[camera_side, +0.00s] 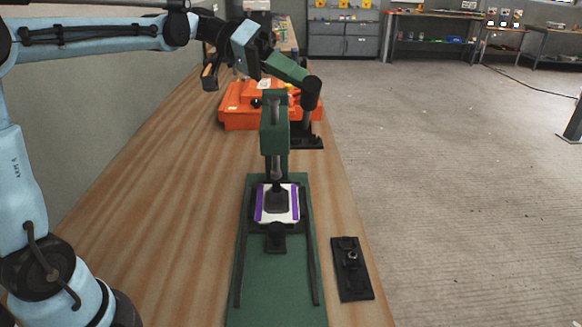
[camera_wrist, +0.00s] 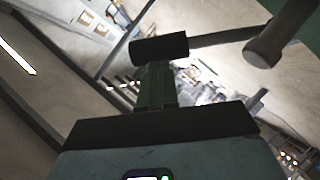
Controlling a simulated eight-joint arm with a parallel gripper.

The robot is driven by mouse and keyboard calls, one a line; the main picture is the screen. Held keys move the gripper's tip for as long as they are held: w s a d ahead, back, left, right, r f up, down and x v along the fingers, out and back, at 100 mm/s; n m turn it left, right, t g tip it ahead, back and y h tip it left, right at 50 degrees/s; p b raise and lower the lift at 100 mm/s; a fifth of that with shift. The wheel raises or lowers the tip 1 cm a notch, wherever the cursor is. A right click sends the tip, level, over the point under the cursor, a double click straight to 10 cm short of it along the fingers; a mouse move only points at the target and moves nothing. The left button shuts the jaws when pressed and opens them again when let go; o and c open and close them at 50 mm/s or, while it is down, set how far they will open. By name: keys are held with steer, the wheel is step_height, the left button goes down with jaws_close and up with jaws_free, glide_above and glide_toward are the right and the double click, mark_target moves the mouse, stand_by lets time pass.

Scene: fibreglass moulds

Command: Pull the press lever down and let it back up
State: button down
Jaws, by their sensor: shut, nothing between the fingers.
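The green press (camera_side: 276,120) stands on a long green base (camera_side: 272,290). Its dark ram (camera_side: 277,198) is over a white pad with purple edges (camera_side: 291,203); I cannot tell whether they touch. My gripper (camera_side: 303,82) is above and behind the press head, with its green fingers shut and empty. Its tips are at a black cylinder on a dark rod (camera_side: 312,94), apparently the lever handle; contact is unclear. In the wrist view the shut fingers (camera_wrist: 158,72) end at the same black cylinder (camera_wrist: 160,47), and the rod runs right from it.
An orange case (camera_side: 240,118) lies behind the press. A small black plate with a knob (camera_side: 353,285) lies at the bench's right edge. The wooden bench (camera_side: 150,190) is clear left of the press. Shelves and open floor are beyond.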

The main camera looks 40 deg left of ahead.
steer(key=s+d+f+m+t+y, duration=0.3)
steer(key=s+d+f+m+y, duration=0.2)
steer(key=f, duration=0.5)
steer(key=shift+s+d+f+m+t, duration=0.3)
steer(key=shift+s+d+m, duration=0.1)
steer(key=shift+d, duration=0.1)
stand_by(0.3)
